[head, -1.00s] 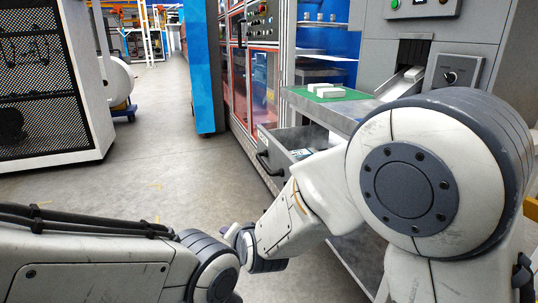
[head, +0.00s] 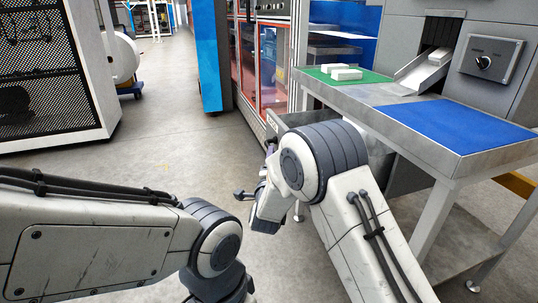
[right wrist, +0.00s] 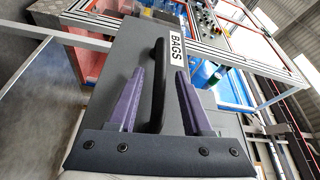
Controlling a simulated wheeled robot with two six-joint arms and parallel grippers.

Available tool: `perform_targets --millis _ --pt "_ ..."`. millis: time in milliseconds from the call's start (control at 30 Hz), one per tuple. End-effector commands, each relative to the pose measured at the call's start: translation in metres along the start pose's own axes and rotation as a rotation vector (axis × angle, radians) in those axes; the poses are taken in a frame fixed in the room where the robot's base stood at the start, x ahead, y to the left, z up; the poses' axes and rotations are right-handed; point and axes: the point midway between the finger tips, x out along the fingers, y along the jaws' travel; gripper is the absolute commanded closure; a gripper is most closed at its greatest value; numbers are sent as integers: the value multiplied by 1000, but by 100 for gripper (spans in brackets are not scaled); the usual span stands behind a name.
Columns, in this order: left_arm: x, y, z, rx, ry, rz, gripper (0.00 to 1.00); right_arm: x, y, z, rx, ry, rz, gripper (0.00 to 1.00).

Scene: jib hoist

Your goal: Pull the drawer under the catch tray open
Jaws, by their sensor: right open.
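The catch tray (head: 400,105) is a steel-rimmed table on the right, with a green mat and a blue mat. The grey drawer (head: 292,119) below its far left end juts out past the tray; my right arm hides much of it. In the right wrist view its front (right wrist: 118,62) carries a "BAGS" label (right wrist: 177,45) and a dark bar handle (right wrist: 158,85). My right gripper (right wrist: 160,71) is open, its purple fingers on either side of the handle. Contact with the handle cannot be told. My left gripper is out of view; only its arm shows at lower left.
White blocks (head: 342,73) lie on the green mat (head: 368,77); the blue mat (head: 455,123) is bare. A chute (head: 425,68) with a white block meets the tray's back. A red-panelled guarded machine (head: 272,65) stands behind the drawer. The floor (head: 165,130) on the left is clear.

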Motion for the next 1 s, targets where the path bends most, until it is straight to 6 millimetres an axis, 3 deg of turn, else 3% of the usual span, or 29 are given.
perform_targets --millis 233,567,600,700,733,1000 --pt "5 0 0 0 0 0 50 31 0 1 0 -2 -1 50" --pt "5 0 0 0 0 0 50 36 -1 4 -1 -7 1 50" --pt "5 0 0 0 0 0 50 36 -1 5 -1 -7 1 54" --pt "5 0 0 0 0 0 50 36 -1 5 -1 -7 0 92" --pt "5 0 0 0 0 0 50 36 -1 5 -1 -7 0 100" --pt "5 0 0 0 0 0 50 35 -1 5 -1 -8 0 100"
